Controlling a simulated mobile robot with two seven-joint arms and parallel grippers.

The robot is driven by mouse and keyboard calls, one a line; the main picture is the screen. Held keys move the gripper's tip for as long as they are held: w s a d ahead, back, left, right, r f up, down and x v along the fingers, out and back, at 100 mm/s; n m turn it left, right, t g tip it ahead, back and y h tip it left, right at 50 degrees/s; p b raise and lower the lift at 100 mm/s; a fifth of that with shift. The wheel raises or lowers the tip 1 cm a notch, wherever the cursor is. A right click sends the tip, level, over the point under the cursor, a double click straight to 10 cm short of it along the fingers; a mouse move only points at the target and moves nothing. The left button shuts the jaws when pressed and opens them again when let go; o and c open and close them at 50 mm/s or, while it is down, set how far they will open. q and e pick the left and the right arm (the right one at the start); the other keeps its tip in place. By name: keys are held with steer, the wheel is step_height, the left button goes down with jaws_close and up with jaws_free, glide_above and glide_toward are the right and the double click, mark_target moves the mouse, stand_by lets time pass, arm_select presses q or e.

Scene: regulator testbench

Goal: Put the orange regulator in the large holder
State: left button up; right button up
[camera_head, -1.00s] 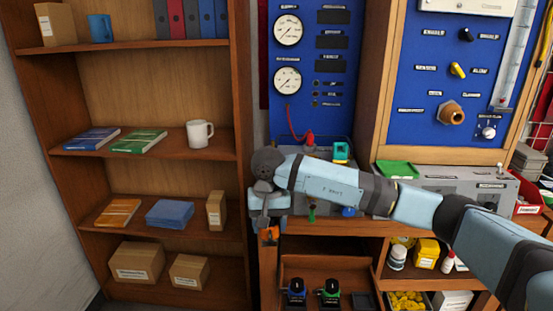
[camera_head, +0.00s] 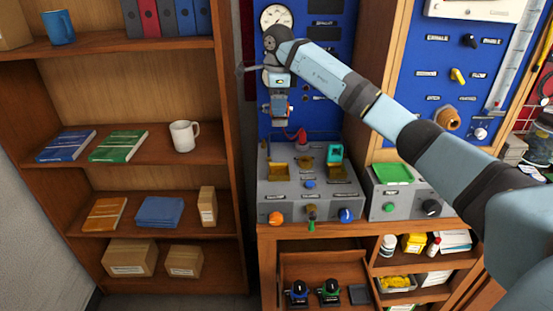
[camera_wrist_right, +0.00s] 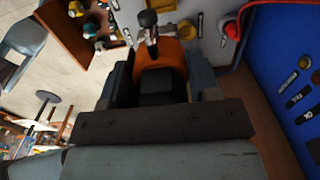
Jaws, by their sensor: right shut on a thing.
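My right gripper (camera_head: 277,112) hangs pointing down above the left part of the grey test bench (camera_head: 300,200), in front of the blue gauge panel. It is shut on the orange regulator, which shows best in the right wrist view (camera_wrist_right: 176,65), between the two fingers, with a dark body and a grey knob end. In the head view, gripper and arm hide most of it. I cannot tell for certain which is large. My left gripper is out of view.
A red knob with a hose (camera_head: 299,136) stands at the back of the bench. An orange knob (camera_head: 275,218) and a blue knob (camera_head: 346,215) stick out in front. Blue and green regulators (camera_head: 329,292) sit on the shelf below. A bookcase stands at left.

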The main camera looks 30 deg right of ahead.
step_height(320, 180, down, 17)
steer(key=shift+f+p, duration=0.1)
steer(key=shift+p, duration=0.75)
steer(key=shift+f, duration=0.2)
steer(key=shift+f, duration=0.15)
steer(key=o, duration=1.3)
